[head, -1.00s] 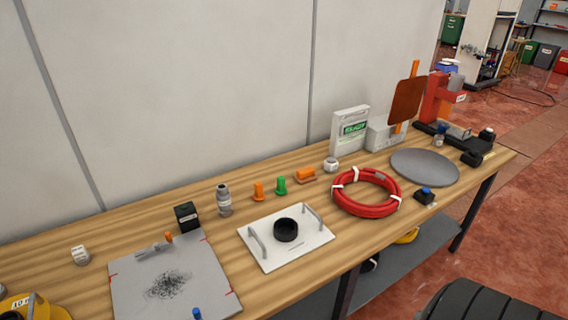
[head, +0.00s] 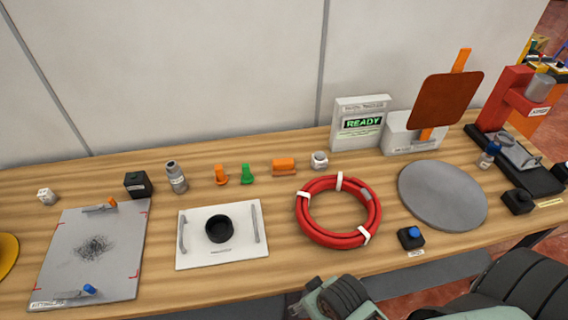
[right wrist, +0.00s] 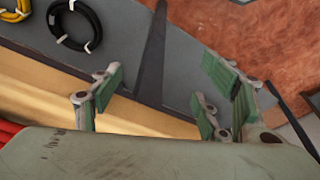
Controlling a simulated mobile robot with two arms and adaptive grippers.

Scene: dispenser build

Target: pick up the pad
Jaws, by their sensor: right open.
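No thing is plainly labelled as the pad. A flat brown square (head: 446,101) on an orange strip stands upright at a white box (head: 398,139) at the back right in the head view. Other flat things are a grey round disc (head: 442,194) in front of it and a grey board (head: 105,240) with dark scribbles at the left. My right gripper (right wrist: 155,100) is open and empty in the right wrist view, its green-padded fingers apart near the table's edge. My left gripper is not in view.
A red hose coil (head: 311,225) and a blue-topped button (head: 411,237) lie near the front edge. A white plate (head: 190,252) with handles carries a black ring (head: 219,228). A READY display (head: 350,107) and a red press (head: 502,97) stand at the back. A lower shelf (right wrist: 190,55) shows below.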

